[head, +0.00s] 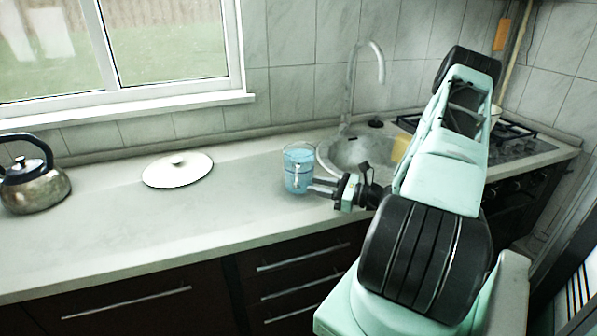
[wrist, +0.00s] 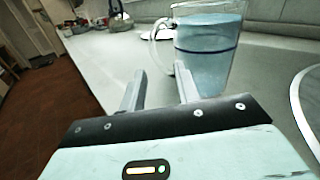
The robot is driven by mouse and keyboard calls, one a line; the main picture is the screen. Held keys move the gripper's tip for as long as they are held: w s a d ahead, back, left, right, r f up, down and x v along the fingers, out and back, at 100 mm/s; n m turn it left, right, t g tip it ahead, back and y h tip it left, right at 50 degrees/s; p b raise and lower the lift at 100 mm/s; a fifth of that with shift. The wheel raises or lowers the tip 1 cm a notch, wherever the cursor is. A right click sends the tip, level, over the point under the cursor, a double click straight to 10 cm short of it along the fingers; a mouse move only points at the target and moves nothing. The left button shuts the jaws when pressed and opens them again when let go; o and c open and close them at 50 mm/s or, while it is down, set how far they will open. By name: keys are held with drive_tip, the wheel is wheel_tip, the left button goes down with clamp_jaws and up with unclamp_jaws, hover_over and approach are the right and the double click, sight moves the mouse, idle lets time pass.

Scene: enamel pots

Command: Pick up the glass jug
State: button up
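The glass jug (head: 298,160) stands upright on the counter, left of the sink, and holds bluish liquid. In the wrist view the jug (wrist: 208,55) is just ahead, right of centre. Its clear handle (wrist: 154,42) is on its left side, beyond the gap between my fingers. My gripper (head: 317,188) is at the jug's lower right in the head view, low over the counter. In the wrist view my gripper (wrist: 160,80) has its two fingers apart with nothing held between them. The right fingertip overlaps the jug's lower left edge in the picture; I cannot tell whether they touch.
A white lid (head: 178,172) lies on the counter left of the jug. A metal kettle (head: 35,188) stands at the far left. The sink (head: 345,152) with its tall tap (head: 352,85) is right of the jug, with a hob (head: 510,142) beyond. The counter between lid and jug is clear.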

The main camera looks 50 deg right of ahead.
sight(294, 185)
drive_tip(key=shift+x, duration=1.2)
drive_tip(key=p+x, duration=0.1)
drive_tip(key=x, duration=0.1)
drive_tip(key=p+x, duration=0.1)
drive_tip(key=x, duration=0.1)
drive_tip(key=shift+a+r, duration=0.2)
drive_tip(key=shift+a, duration=0.2)
drive_tip(key=shift+w+f, duration=0.1)
drive_tip(key=shift+w, duration=0.3)
clamp_jaws()
